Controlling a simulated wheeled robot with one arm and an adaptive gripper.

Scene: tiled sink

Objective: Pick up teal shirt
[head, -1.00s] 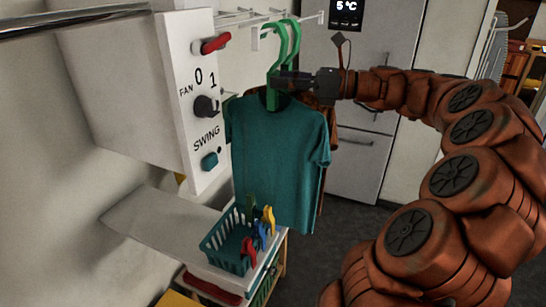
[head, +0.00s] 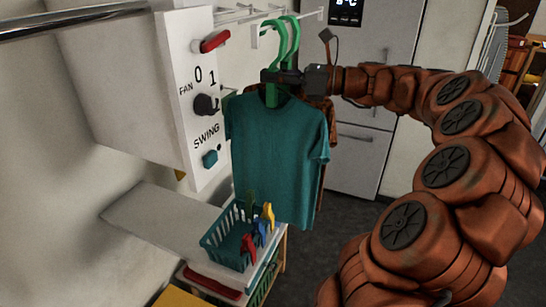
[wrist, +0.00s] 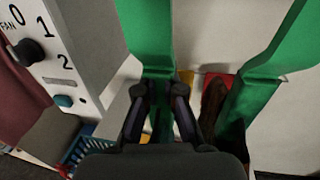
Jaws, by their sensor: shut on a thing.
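The teal shirt (head: 275,150) hangs upright on a green hanger (head: 270,97) in the head view. My gripper (head: 270,77) is at the hanger's neck, just above the shirt's collar, and is shut on the hanger. In the wrist view the same green hanger (wrist: 148,35) runs down between my gripper's fingers (wrist: 160,92). The hanger's hook is up by the white rack (head: 310,17); whether it bears on the rack is hard to tell. The shirt itself is not clearly visible in the wrist view.
A second green hanger (head: 294,38) with a brown garment (head: 327,108) is close behind. The white fan panel (head: 190,60) stands close on the left. A teal basket (head: 222,240) with coloured clips is on the shelf below the shirt. A grey fridge (head: 365,150) stands behind.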

